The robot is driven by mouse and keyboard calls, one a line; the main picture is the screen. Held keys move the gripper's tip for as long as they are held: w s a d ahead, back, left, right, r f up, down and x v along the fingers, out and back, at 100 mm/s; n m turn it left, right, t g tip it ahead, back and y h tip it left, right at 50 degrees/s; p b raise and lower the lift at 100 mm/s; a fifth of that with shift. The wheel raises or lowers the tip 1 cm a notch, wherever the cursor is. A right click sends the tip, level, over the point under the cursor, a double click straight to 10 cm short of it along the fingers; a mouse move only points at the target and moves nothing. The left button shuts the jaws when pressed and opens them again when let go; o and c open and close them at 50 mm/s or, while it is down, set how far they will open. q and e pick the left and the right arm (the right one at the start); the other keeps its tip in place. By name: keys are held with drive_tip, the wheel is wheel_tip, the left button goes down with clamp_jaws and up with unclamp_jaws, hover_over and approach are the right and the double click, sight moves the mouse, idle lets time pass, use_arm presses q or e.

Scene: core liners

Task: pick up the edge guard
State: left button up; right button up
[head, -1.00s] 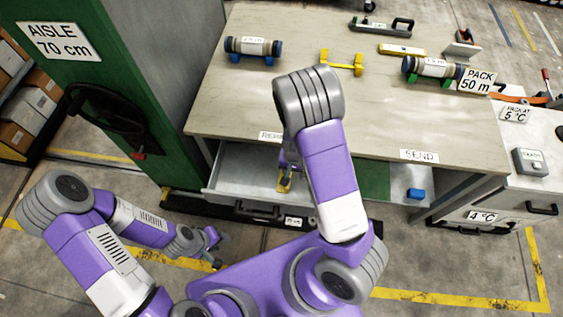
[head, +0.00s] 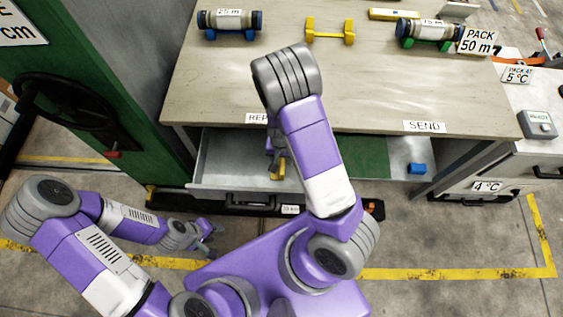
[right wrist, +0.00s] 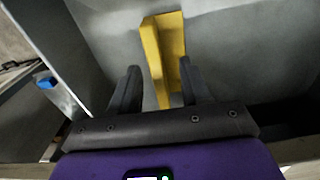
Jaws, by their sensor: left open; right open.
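The edge guard is a yellow angled piece (right wrist: 172,38) in the right wrist view, inside the grey open drawer (head: 222,165). A small part of the yellow piece also shows in the head view (head: 279,172). My right gripper (right wrist: 160,72) is open, with one finger on either side of the near part of the piece; I cannot tell whether they touch it. In the head view my right arm hides most of that gripper. My left gripper (head: 207,238) is open and empty, low at the left, away from the drawer.
The wooden table (head: 260,85) stands above the drawer. On it are two capped tubes (head: 230,20) (head: 423,32) on stands and a yellow cradle (head: 330,32). A blue block (head: 417,168) lies right of the green area. A green cabinet with a handwheel (head: 72,110) stands left.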

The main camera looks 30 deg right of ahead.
sight(283, 162)
drive_tip(key=f, duration=0.2)
drive_tip(key=f+b, duration=0.1)
drive_tip(key=f, duration=0.1)
drive_tip(key=shift+s+d+f+b, duration=0.15)
drive_tip(key=shift+d+f+b, duration=0.05)
drive_tip(key=shift+b, duration=0.1)
drive_tip(key=shift+c, duration=0.3)
clamp_jaws()
